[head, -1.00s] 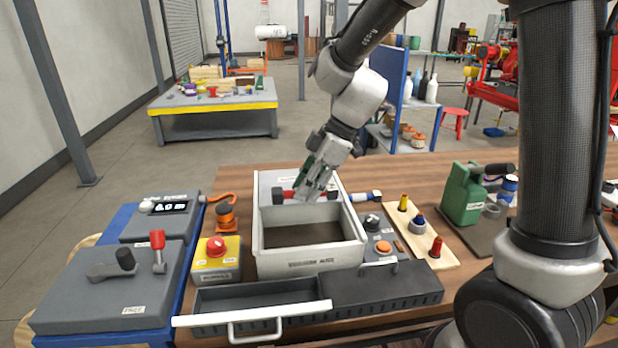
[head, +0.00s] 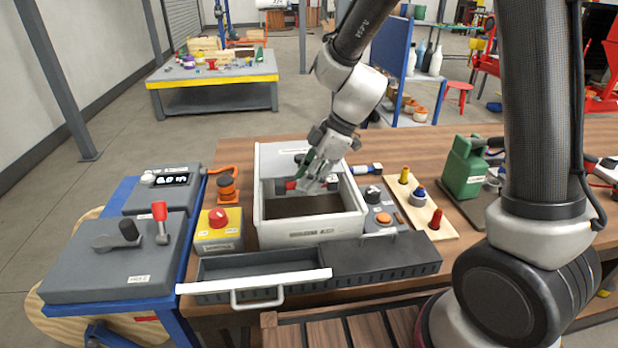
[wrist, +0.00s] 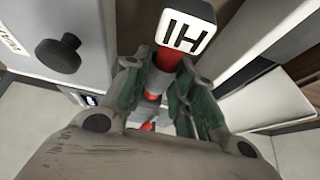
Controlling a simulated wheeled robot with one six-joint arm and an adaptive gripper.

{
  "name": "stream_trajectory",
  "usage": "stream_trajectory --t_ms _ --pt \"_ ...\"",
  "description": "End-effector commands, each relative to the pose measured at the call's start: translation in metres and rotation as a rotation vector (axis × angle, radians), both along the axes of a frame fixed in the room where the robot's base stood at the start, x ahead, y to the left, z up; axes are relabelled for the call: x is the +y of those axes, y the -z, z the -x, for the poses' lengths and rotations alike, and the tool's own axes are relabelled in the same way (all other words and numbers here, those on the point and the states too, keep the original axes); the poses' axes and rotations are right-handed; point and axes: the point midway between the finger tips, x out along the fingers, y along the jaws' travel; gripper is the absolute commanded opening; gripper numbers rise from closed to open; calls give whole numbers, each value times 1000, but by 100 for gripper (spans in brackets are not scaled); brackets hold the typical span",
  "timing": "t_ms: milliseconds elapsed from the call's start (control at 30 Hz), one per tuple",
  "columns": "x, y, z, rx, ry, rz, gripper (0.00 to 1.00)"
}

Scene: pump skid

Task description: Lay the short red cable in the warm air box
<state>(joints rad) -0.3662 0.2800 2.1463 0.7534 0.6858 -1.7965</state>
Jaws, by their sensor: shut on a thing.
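The warm air box (head: 312,231) is the pale open-topped box in the middle of the bench, with a lid raised at its back. My gripper (head: 312,187) is shut on the short red cable (head: 292,184) at the back of the box's opening. Whether the cable touches the box inside cannot be told. In the wrist view the red cable (wrist: 163,70) runs between the green-padded fingers of my gripper (wrist: 160,88). The fingers hide part of the cable.
A yellow box with a red button (head: 219,232) stands left of the warm air box. A dark switch panel (head: 383,222) and a wooden board with pegs (head: 425,212) stand right. A dark open drawer (head: 255,268) lies in front. The box floor (head: 305,206) looks clear.

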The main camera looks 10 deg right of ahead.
Motion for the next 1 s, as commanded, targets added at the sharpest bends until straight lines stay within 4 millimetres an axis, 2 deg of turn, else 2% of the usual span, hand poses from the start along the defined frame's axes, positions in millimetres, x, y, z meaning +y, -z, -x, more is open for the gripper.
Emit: stream_trajectory --t_ms 233,1000 --pt "0 1 0 0 0 0 7" --pt "0 24 0 1 0 0 7"
